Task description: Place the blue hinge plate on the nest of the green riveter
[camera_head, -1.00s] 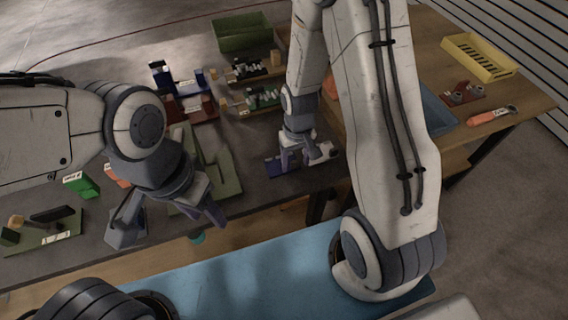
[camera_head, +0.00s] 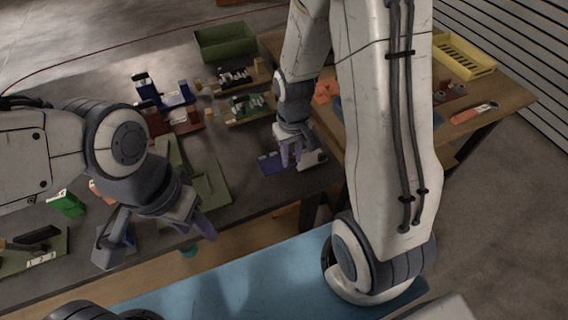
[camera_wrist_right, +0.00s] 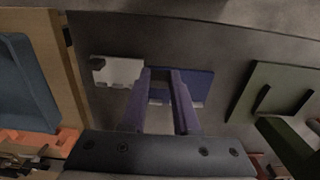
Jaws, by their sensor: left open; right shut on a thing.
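My right gripper (camera_head: 291,158) points down at the table near its front edge. In the right wrist view, its fingers (camera_wrist_right: 160,78) are close together and shut on a blue piece that I take for the blue hinge plate (camera_wrist_right: 195,84). Blue also shows beside the fingers in the head view (camera_head: 270,163); the gripped part is mostly hidden. An olive-green fixture (camera_head: 207,187) with raised parts lies to the left, and a smaller green-based station (camera_head: 246,106) behind. I cannot tell which is the riveter; no nest is clear. My left gripper (camera_head: 158,232) is open and empty near the front edge.
Red (camera_head: 180,121) and blue stations stand further back, with a green bin (camera_head: 225,42) behind. A wooden table with a yellow tray (camera_head: 464,58) stands at the right. My right arm hides part of it.

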